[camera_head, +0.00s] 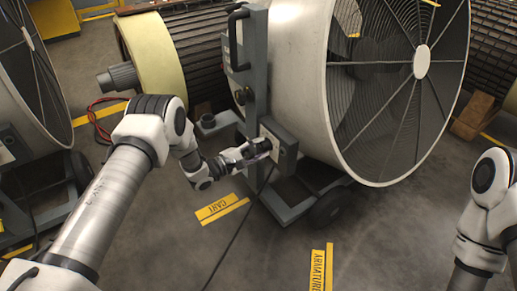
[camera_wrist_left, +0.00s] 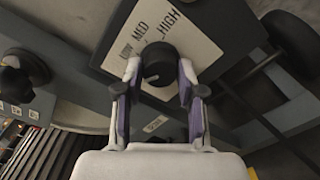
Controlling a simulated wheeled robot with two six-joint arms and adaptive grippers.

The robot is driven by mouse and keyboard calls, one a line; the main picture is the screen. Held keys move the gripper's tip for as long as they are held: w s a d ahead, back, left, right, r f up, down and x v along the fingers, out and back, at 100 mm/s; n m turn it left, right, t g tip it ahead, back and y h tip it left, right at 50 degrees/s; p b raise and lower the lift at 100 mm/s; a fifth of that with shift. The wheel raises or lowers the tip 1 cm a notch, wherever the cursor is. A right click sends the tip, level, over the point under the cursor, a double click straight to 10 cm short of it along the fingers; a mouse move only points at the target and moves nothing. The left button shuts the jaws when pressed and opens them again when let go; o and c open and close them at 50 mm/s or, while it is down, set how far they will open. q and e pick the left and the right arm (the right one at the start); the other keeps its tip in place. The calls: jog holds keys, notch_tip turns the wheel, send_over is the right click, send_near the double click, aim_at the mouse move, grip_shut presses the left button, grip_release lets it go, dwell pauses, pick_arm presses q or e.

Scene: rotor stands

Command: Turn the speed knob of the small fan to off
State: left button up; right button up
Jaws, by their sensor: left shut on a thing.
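The fan (camera_head: 305,75) stands in the middle of the head view, a pale drum with a dark grille on a grey wheeled frame. Its speed knob (camera_wrist_left: 157,63) is round and black, on a pale plate (camera_wrist_left: 188,38) lettered LOW, MED and HIGH. My left gripper (camera_head: 262,147) is at the control box (camera_head: 287,143) low on the frame. In the left wrist view its two fingers (camera_wrist_left: 158,78) are shut around the knob, one on each side. The knob's pointer and any off mark cannot be made out. My right gripper is out of view; only its arm shows.
Another black knob-like part (camera_wrist_left: 22,75) sits on the frame left of the plate. A dark cable (camera_head: 238,228) hangs from the box to the floor. A second fan (camera_head: 35,70) stands at the left. Yellow floor labels (camera_head: 221,208) lie on clear floor in front.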

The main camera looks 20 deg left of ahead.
pick_arm(q)
jog(key=o, duration=1.1)
jog(key=shift+o, duration=0.2)
jog(key=v, duration=1.2)
